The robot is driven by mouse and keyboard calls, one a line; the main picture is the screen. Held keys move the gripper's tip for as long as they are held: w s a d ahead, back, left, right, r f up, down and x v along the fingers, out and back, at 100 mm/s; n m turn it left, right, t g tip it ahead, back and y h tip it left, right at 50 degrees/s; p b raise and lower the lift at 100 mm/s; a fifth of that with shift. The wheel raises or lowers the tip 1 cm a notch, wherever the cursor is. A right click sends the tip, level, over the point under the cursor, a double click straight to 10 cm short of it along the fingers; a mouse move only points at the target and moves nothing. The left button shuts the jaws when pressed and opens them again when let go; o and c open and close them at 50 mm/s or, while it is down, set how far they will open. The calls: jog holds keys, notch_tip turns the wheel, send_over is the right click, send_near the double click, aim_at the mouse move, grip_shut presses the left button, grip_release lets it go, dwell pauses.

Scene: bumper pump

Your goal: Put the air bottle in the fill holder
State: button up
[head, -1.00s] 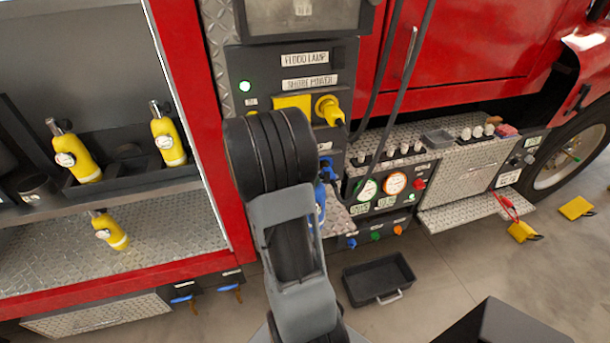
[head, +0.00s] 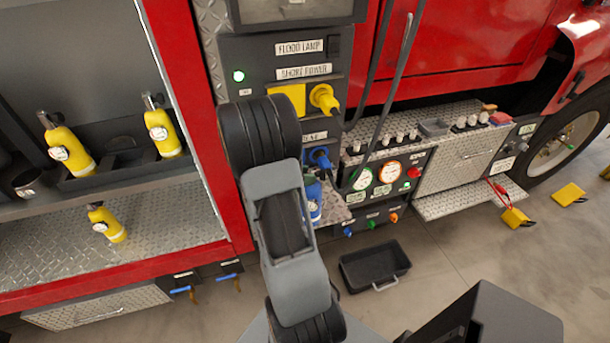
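Three yellow air bottles with black necks and round gauges show at left. One bottle (head: 66,148) and another bottle (head: 163,133) stand tilted in the dark rack (head: 95,183). A third bottle (head: 108,224) is on the metal tread-plate shelf below, leaning. My arm fills the middle of the view. My gripper is hidden, so its state does not show.
A panel with a yellow plug (head: 324,98) and a blue plug (head: 320,157) is behind my arm. A blue object (head: 313,200) is partly hidden by it. A gauge panel (head: 384,180) and a black floor tray (head: 374,264) lie to the right. A red post (head: 197,130) borders the shelf.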

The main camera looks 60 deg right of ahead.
jog(key=o, duration=0.4)
jog(key=shift+o, duration=0.2)
jog(key=shift+r, duration=0.1)
